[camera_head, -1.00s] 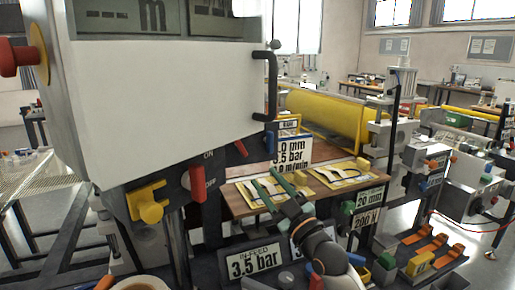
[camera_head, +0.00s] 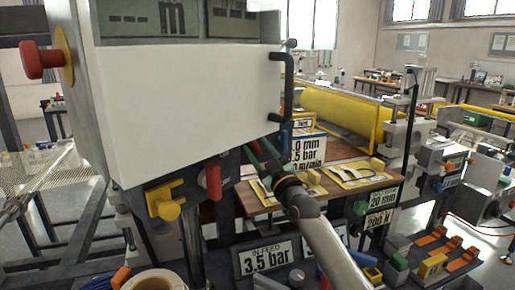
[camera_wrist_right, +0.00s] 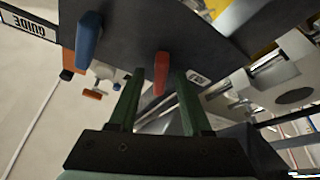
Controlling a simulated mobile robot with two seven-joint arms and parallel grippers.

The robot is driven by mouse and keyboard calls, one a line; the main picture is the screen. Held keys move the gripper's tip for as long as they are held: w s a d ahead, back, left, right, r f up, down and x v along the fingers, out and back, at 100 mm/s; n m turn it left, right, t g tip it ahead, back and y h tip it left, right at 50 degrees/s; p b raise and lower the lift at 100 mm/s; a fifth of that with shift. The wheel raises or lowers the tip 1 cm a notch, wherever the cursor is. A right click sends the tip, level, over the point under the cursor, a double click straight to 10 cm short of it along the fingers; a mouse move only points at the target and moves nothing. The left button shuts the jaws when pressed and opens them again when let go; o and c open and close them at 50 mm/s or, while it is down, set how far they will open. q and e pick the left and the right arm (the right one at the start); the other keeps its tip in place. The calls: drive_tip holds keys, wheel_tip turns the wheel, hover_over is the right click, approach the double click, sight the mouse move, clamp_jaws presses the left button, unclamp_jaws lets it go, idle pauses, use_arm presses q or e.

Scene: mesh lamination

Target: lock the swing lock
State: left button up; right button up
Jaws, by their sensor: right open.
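My right gripper (camera_head: 260,154) is raised to the lower edge of the white-fronted machine, its green fingers pointing up. It also shows in the right wrist view (camera_wrist_right: 160,98), where the fingers are open. A small red lever (camera_wrist_right: 161,73) stands in line with the gap between them; I cannot tell whether it is inside the gap or beyond it. A blue lever (camera_wrist_right: 89,38) is to its left on the same dark panel. In the head view a blue lever (camera_head: 284,140) shows right of the fingers. No label marks which lever is the swing lock. My left gripper is out of view.
A red handle (camera_head: 213,182) and a yellow knob (camera_head: 163,200) stick out below the white cover (camera_head: 190,110). A black grab handle (camera_head: 288,85) is above the gripper. A wooden table (camera_head: 330,182) with sheets and a yellow roller (camera_head: 338,112) stand to the right.

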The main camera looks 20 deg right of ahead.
drive_tip(key=shift+w, duration=0.1)
drive_tip(key=shift+c, duration=0.3)
clamp_jaws()
